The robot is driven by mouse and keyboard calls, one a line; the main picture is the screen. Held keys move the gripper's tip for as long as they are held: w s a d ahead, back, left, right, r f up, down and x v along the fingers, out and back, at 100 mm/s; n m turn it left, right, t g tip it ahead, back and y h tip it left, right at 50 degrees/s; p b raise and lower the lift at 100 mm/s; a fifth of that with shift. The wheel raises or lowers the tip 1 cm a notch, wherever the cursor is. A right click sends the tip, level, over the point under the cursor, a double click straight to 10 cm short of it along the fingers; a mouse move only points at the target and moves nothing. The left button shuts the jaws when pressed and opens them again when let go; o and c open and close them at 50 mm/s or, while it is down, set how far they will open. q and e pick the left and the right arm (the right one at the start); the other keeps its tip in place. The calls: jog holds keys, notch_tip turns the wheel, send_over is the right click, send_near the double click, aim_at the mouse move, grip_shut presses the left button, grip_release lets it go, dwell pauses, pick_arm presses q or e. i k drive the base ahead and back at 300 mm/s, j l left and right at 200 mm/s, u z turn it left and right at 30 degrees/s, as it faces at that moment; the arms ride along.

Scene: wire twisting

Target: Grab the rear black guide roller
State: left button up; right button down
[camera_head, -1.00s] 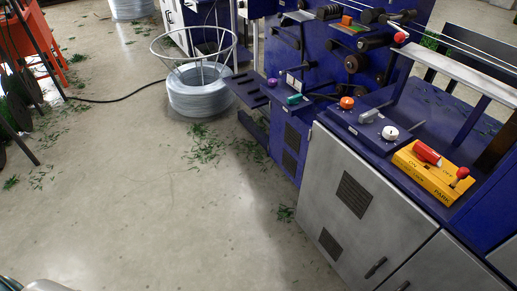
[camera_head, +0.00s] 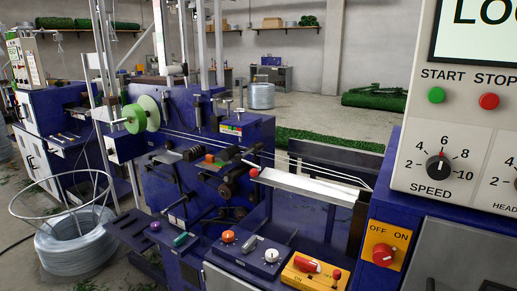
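Several dark rollers sit on the blue wire-twisting machine (camera_head: 165,190) in the middle of the view. A group of black rollers (camera_head: 194,154) is at the back, near the wires, just left of an orange part (camera_head: 210,158). Another dark roller (camera_head: 226,190) sits lower and nearer on the machine's face. I cannot tell for certain which one is the rear guide roller. Neither of my grippers is in view.
A control box (camera_head: 455,110) with start and stop buttons fills the upper right. A yellow switch panel (camera_head: 315,272) and a panel with knobs (camera_head: 250,250) are at the front. A wire coil (camera_head: 75,250) with a wire basket stands at left. Wires run rightward over a white rail (camera_head: 305,187).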

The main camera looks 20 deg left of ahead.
aim_at(196, 150)
jog(key=i+j+z, duration=0.2)
jog(key=j+z, duration=0.25)
jog(key=j, duration=0.3)
jog(key=j+z, duration=0.45)
jog(key=j, duration=0.3)
jog(key=j+z, duration=0.5)
jog(key=j, duration=0.3)
